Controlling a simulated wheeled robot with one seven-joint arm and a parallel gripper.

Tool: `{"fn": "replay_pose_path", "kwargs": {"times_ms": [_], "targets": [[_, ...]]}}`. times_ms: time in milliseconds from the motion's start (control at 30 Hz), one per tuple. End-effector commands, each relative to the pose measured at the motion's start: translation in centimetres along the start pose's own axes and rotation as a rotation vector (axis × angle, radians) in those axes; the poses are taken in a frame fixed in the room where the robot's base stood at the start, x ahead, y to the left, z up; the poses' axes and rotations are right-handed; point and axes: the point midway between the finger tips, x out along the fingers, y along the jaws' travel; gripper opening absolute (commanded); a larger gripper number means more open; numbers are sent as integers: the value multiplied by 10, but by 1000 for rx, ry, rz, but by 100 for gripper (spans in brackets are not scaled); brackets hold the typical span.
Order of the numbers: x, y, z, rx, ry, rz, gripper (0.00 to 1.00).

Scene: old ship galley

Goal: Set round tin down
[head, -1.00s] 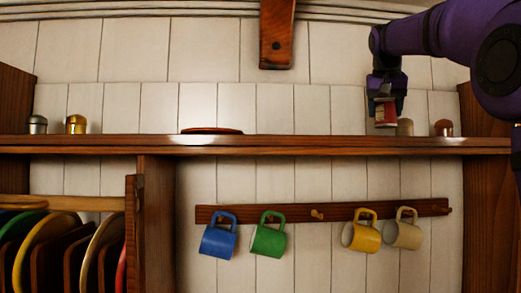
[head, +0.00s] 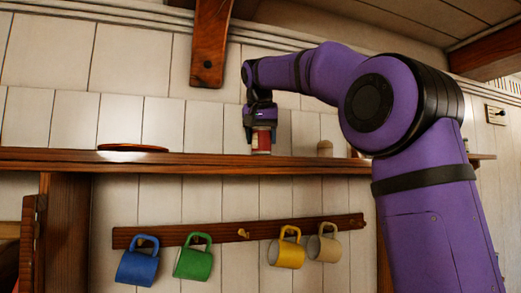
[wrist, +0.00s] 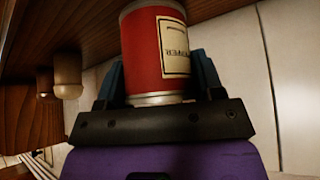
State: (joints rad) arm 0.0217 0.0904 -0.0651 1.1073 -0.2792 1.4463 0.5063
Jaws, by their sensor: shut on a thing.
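The round tin (head: 261,140) is red with a pale label and silvery rims; its red side and label also show in the wrist view (wrist: 146,50). My gripper (head: 261,122) is shut on it from above, with one dark blue finger on each side in the wrist view (wrist: 158,85). The tin is upright, its lower end at or very close to the top of the long wooden shelf (head: 210,166). I cannot tell whether it touches the shelf. Its far end is cut off in the wrist view.
A beige-topped shaker (head: 325,148) stands on the shelf right of the tin, with another partly hidden by my arm. A flat reddish-brown disc (head: 132,148) lies to the left; the shelf between is clear. Blue, green, yellow and cream mugs hang from a rack (head: 215,231) below.

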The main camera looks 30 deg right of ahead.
Motion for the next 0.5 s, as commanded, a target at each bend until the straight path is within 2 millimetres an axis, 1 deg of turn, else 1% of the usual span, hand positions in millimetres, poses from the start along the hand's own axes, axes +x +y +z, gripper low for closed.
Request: {"fn": "replay_pose_path", "kwargs": {"times_ms": [133, 333, 500], "targets": [[6, -2, 5, 0, -1, 1, 35], [25, -2, 17, 0, -1, 1, 35], [29, -2, 20, 1, 0, 0, 35]]}}
